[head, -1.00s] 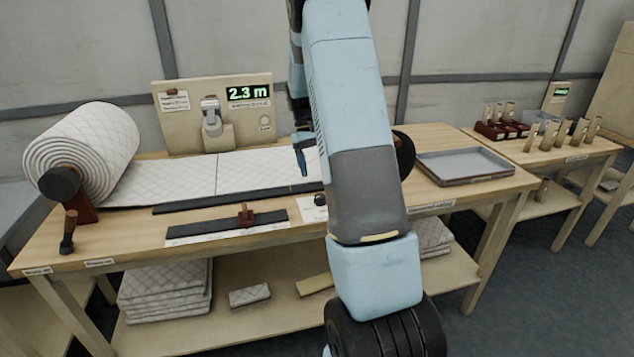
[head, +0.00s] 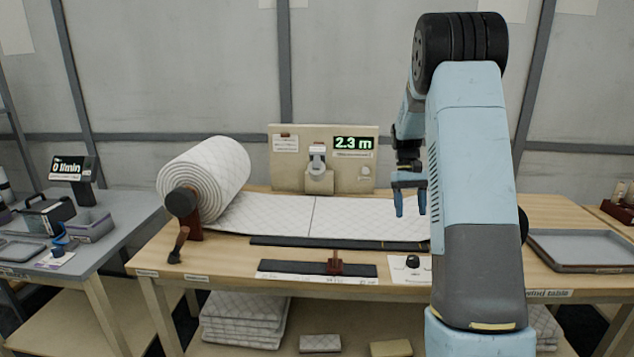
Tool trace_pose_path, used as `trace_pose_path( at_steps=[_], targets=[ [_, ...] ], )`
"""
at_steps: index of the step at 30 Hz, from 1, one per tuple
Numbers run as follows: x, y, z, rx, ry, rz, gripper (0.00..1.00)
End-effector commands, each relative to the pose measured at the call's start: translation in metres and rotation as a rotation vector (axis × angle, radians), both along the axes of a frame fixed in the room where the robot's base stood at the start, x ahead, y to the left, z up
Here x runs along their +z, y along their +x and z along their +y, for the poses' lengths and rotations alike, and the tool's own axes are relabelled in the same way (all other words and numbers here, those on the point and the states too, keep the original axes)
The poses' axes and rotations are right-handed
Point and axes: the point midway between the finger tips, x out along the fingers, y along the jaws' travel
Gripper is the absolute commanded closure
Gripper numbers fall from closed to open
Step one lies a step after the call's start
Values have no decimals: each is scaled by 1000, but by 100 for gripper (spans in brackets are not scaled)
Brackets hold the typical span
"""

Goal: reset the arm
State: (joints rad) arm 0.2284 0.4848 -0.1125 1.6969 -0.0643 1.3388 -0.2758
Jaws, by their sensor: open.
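My gripper (head: 410,204) hangs from my raised light-blue arm, fingers pointing down, right of the middle in the head view. Its two blue fingers are apart, with nothing between them. It appears over the right part of the quilted wadding sheet (head: 265,214), apart from the table. The wadding roll (head: 205,175) sits on its stand at the table's left end, its sheet drawn out to the right. My arm hides the sheet's right end.
A panel (head: 297,165) with a display reading 2.3 m stands behind the sheet. Dark bars (head: 300,268) lie along the front. A grey tray (head: 580,250) is right of my arm. A grey side table (head: 90,255) with tools is at left. Folded wadding (head: 240,318) lies on the lower shelf.

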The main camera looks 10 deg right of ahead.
Motion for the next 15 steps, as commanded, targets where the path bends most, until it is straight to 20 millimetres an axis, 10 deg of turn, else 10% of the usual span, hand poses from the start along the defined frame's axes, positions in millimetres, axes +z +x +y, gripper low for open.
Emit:
trace_pose_path(
  at_steps=[15],
  targets=[
    [87,-55,60,11,-27,-207,34]
  ],
)
